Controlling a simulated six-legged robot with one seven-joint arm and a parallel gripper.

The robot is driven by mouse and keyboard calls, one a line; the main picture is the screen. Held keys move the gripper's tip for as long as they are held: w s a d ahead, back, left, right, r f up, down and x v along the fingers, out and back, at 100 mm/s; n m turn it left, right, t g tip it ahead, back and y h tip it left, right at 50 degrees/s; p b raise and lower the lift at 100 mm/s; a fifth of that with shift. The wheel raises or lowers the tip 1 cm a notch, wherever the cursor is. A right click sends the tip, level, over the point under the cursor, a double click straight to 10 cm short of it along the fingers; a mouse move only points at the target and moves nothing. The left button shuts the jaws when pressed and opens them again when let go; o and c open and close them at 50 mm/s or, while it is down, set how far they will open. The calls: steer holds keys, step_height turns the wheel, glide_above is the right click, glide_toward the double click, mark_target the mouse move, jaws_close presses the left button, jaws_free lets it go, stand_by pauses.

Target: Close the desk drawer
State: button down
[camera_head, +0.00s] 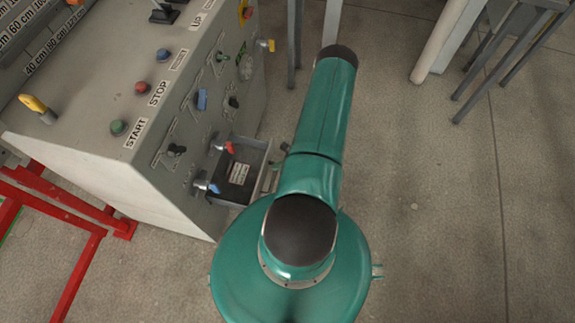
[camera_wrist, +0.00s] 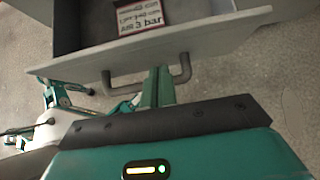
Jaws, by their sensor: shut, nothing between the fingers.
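The drawer (camera_head: 256,156) stands open from the side of the grey control desk (camera_head: 75,155), left of my arm in the head view. In the wrist view, the drawer's grey front panel (camera_wrist: 225,33) runs across the top, and a label lies inside the drawer. Its dark bar handle (camera_wrist: 185,70) sticks out toward my gripper. My gripper (camera_wrist: 157,75) has its green fingers together and empty, at the middle of the handle. I cannot tell whether the fingertips touch the handle or the front panel. In the head view my arm hides the gripper.
A red metal frame (camera_head: 75,225) stands at the desk's left end. Table or stool legs (camera_head: 500,50) stand at the upper right. The concrete floor on the right is clear.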

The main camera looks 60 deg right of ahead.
steer(key=shift+w+a, duration=0.2)
steer(key=shift+w, duration=0.3)
steer(key=shift+w+a, duration=0.2)
steer(key=shift+w, duration=0.3)
steer(key=shift+w, duration=0.15)
